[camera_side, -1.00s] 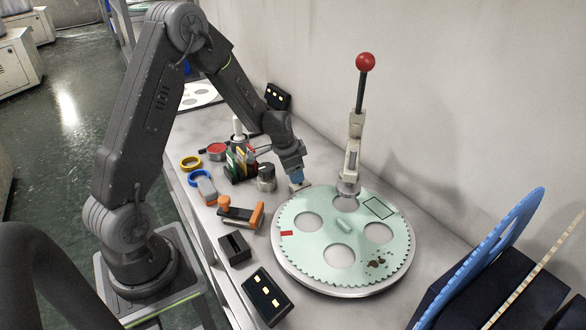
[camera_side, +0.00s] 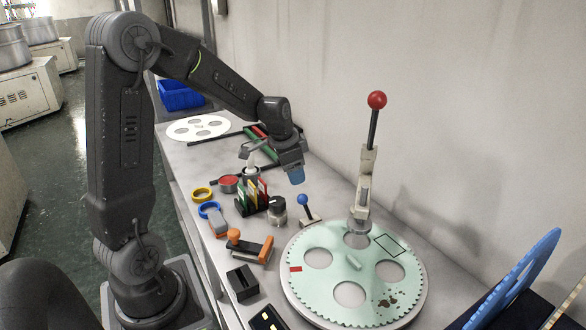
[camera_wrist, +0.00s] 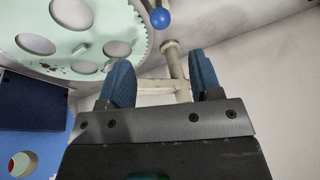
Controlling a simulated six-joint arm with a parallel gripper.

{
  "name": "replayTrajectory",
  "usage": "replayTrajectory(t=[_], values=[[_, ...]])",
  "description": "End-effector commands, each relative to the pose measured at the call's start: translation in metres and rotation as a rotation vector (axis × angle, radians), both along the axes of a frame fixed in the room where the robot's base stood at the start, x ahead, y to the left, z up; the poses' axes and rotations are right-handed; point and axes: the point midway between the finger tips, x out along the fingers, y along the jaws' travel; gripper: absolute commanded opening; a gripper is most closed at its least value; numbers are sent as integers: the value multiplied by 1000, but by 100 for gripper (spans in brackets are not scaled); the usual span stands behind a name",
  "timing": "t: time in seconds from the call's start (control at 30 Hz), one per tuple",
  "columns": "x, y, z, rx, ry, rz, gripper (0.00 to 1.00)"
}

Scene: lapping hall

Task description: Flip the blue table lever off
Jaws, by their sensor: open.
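The blue table lever has a small blue ball (camera_side: 303,200) on a short stem, rising from a pale base (camera_side: 312,219) on the bench between the dark knob and the green toothed plate. Its stem leans slightly left in the side view. The blue ball (camera_wrist: 161,18) also shows at the top of the wrist view, beyond the fingertips. My gripper (camera_side: 296,176) is open, with blue fingers, and hangs above the lever, apart from it. The wrist view shows both fingers (camera_wrist: 161,72) spread with nothing held between them.
A tall red-balled lever (camera_side: 377,100) stands behind the toothed plate (camera_side: 315,290). The wall is close behind.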

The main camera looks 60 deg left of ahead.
Motion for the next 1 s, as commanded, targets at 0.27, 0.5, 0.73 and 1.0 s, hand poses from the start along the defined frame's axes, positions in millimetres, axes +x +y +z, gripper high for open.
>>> replayTrajectory(t=[0.27,0.5,0.73,1.0], values=[[0,0,1,0,0,0,56],[23,10,5,-1,61,-134,33],[72,35,15,-28,217,-526,11],[104,55,23,-104,341,-941,0]])
